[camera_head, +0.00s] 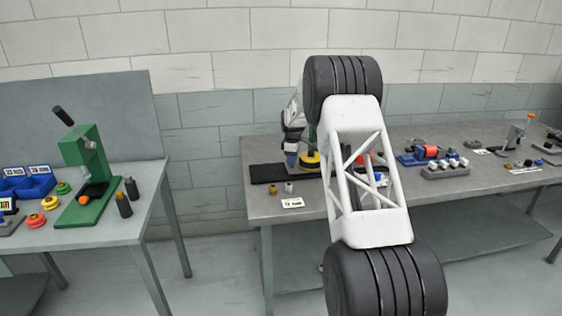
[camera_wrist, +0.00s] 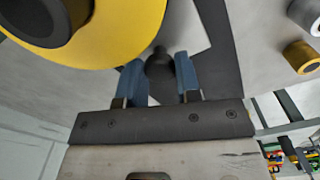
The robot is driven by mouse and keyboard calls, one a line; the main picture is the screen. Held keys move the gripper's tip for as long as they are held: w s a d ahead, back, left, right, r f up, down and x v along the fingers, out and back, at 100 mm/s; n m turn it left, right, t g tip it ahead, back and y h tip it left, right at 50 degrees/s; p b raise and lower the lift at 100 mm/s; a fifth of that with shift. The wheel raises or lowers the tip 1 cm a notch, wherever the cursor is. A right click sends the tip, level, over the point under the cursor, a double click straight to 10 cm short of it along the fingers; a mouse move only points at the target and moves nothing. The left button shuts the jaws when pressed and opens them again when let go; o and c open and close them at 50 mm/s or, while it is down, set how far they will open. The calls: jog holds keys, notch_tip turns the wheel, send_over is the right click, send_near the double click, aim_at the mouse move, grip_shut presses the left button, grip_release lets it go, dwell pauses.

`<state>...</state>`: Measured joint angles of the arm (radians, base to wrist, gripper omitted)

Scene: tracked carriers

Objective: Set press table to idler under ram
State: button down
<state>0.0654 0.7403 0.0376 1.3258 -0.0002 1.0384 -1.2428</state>
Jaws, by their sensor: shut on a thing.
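My gripper (camera_wrist: 157,82) has blue fingers and is shut on a small dark knob-like piece (camera_wrist: 159,64) in the wrist view. A large yellow disc with a black hub (camera_wrist: 110,45) is just beyond the fingers, cut off by the frame edge. In the head view the yellow disc (camera_head: 310,161) is on the right bench, partly hidden by my arm. The green press (camera_head: 87,160) stands on the left table, far from my gripper, with a black lever on top. I cannot tell which piece is the idler.
The right bench (camera_head: 225,290) has a black mat (camera_head: 268,174), a brass cylinder (camera_head: 273,189), a grey cylinder (camera_head: 289,187) and a label card. A red-and-blue device (camera_head: 425,153) lies further right. Blue bins (camera_head: 28,184) and two dark bottles flank the press. A floor gap separates the tables.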

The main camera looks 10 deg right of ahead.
jog(key=shift+d, duration=0.75)
jog(key=c, duration=0.8)
grip_release()
notch_tip(320, 180, up, 8)
jog(key=shift+f, duration=0.1)
